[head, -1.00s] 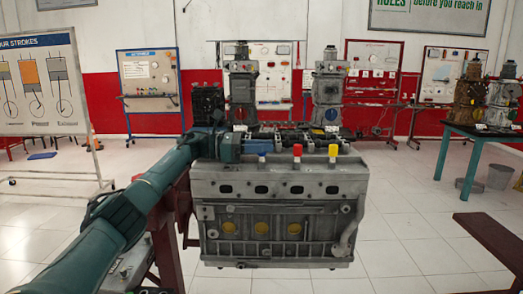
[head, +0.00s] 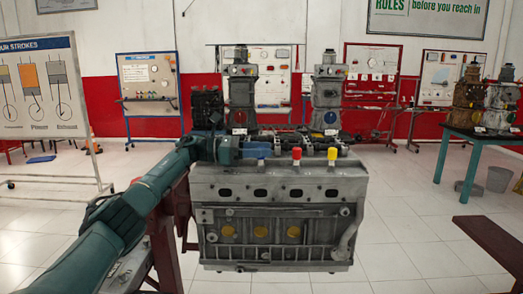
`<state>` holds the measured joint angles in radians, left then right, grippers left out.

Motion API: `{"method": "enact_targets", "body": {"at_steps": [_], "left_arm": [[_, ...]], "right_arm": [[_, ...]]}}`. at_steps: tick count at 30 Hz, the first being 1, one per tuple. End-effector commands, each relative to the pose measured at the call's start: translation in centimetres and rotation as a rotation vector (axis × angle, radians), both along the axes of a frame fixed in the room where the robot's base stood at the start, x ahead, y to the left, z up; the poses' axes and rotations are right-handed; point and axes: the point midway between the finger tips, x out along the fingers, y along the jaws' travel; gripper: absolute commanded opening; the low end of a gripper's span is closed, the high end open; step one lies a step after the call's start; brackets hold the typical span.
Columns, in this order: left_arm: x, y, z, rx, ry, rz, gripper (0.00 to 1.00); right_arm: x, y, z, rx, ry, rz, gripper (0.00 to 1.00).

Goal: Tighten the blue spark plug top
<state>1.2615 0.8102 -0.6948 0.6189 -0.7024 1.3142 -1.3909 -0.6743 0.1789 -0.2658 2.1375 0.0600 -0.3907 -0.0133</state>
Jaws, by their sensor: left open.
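The engine block (head: 275,215) stands in front of me. Along its top edge are three coloured spark plug tops: the blue one (head: 261,161) at left, the red one (head: 297,155) in the middle and the yellow one (head: 332,155) at right. My left arm comes in from the left, and my left gripper (head: 262,150) is open at the blue top. Its fingers cover part of the blue top, so I cannot tell whether they touch it. My right gripper is out of view.
A dark red stand (head: 172,235) holds the engine at its left. Two upright grey engine units (head: 241,88) stand behind. A green table (head: 470,140) with more units is at far right, and a brown bench (head: 490,240) is at lower right.

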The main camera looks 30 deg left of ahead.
Motion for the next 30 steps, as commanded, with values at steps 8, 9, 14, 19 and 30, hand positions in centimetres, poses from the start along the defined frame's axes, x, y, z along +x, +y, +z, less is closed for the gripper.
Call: {"method": "enact_targets", "body": {"at_steps": [8,9,14,19,30], "left_arm": [[-2.9,4.3,-0.3,0.000,0.000,0.005,0.42],[-3.4,5.1,-0.2,-0.001,-0.001,0.006,0.42],[-5.3,7.8,-0.1,-0.002,-0.001,0.004,0.42],[-6.7,9.8,0.0,-0.002,-0.001,0.002,0.42],[-7.3,10.5,0.0,-0.001,-0.001,-0.001,0.42]], "right_arm": [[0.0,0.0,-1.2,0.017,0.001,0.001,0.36],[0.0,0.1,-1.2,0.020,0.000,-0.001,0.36],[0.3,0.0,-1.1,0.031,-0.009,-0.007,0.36],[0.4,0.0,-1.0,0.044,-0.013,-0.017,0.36],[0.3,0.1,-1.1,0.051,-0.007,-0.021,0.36]]}}
